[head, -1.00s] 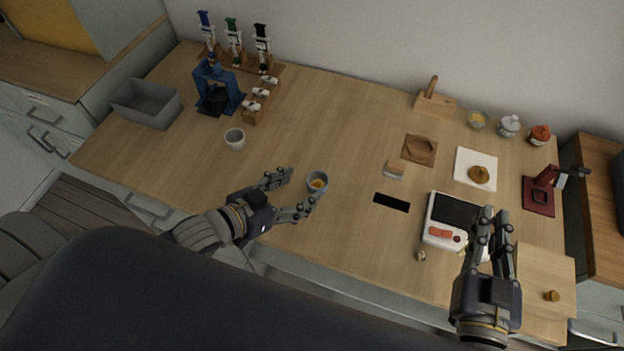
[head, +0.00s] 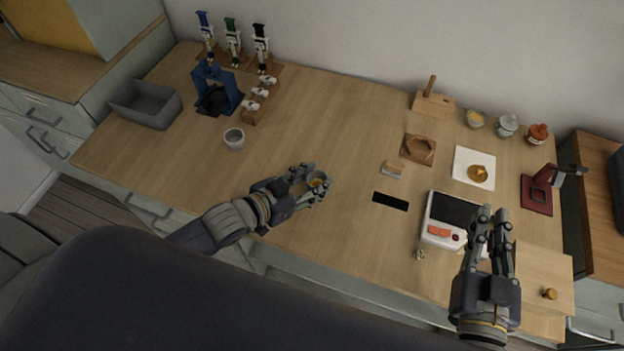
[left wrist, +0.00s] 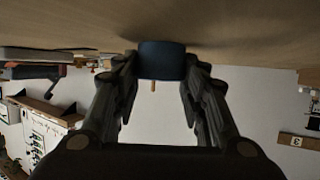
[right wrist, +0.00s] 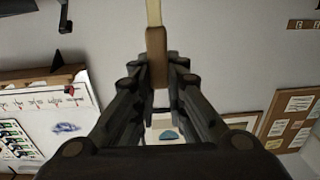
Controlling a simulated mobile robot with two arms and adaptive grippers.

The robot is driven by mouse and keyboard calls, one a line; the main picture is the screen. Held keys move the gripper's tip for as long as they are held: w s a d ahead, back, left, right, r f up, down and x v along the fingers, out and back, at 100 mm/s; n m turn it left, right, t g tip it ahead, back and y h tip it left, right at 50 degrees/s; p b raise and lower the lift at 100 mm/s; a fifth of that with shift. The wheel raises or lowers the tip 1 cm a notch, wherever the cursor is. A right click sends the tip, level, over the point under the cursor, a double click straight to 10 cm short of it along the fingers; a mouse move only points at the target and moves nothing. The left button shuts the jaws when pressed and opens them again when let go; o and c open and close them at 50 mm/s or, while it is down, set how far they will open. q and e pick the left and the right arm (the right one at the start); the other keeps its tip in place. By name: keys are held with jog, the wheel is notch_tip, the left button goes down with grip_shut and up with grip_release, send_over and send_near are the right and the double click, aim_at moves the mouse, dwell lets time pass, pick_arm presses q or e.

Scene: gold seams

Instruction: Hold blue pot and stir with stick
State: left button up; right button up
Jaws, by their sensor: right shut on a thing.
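The blue pot (head: 321,176), a small round cup with something yellow inside, stands on the table near the middle. My left gripper (head: 311,182) is around it with a finger on each side. In the left wrist view the dark blue pot (left wrist: 161,60) lies between the fingertips, which stand open close to its sides. My right gripper (head: 490,212) is raised over the right of the table. In the right wrist view it is shut on the wooden stick (right wrist: 156,42), which points away from the hand. The stick is hard to make out in the head view.
A white cup (head: 234,139) stands to the left, near a grey bin (head: 147,105) and a blue stand (head: 216,88). A scale-like white device (head: 446,222) is beside my right gripper. A black strip (head: 391,201) lies right of the pot.

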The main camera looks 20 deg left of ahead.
jog(key=shift+a, duration=0.1)
dwell(0.4)
jog(key=w+a+r+n+g+y, duration=0.1)
jog(key=w+a+r+n+y, duration=0.2)
jog(key=a, duration=0.6)
jog(key=w+a+n+g+y, duration=0.1)
jog(key=w+a+n+y, duration=0.2)
jog(key=a, duration=0.6)
jog(key=w+a+r+n+g+y, duration=0.1)
jog(key=w+a+r+y, duration=0.15)
jog(key=a+y, duration=0.45)
jog(key=a+f+n+g, duration=0.1)
jog(key=a+f, duration=0.5)
jog(key=f, duration=0.6)
jog(key=shift+w+a+n+g, duration=0.25)
jog(key=shift+a+n+g, duration=0.15)
jog(key=shift+n, duration=0.1)
jog(key=shift+w, duration=0.15)
